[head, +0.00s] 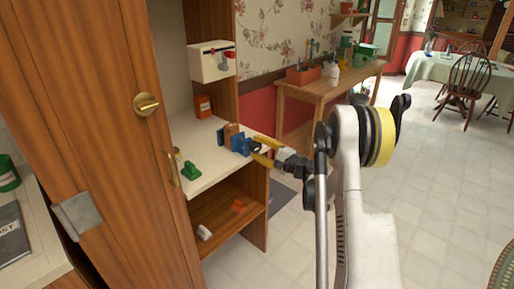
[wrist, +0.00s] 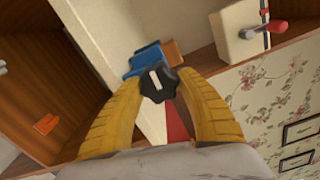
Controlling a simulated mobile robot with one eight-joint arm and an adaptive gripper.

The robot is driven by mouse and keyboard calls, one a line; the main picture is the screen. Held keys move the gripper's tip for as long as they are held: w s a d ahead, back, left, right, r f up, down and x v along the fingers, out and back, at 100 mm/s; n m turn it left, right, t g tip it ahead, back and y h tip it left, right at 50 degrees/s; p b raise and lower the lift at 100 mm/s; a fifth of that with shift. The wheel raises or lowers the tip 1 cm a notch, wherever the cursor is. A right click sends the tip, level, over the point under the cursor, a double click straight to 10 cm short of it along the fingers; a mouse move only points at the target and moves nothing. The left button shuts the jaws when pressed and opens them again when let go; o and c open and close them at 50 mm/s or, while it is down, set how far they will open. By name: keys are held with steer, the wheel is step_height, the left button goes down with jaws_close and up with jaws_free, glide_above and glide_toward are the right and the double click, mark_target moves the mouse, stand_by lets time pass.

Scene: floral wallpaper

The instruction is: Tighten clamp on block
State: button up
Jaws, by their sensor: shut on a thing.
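A blue clamp (head: 239,146) stands near the right edge of the white cabinet shelf. A brown wooden block (head: 231,131) is at the clamp's far side; whether the jaws touch it is hard to tell. In the wrist view the blue clamp (wrist: 147,58) and the block (wrist: 171,50) show just beyond a black knob (wrist: 158,84) with a white mark. My gripper (head: 262,150), with yellow fingers, reaches in from the right. In the wrist view my gripper (wrist: 158,92) is shut on the black knob, a finger on either side. The knob hides part of the clamp.
A green object (head: 190,168) and an orange container (head: 203,106) stand on the same shelf. A white box with a red lever (head: 211,62) is on the wall above. The wooden cabinet door (head: 110,120) stands at left. Open floor lies to the right.

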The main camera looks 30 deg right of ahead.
steer(key=m, duration=0.6)
steer(key=shift+m, duration=0.3)
steer(key=m, duration=0.6)
steer(key=shift+a, duration=0.1)
stand_by(0.3)
steer(key=o, duration=1.2)
steer(key=v, duration=1.2)
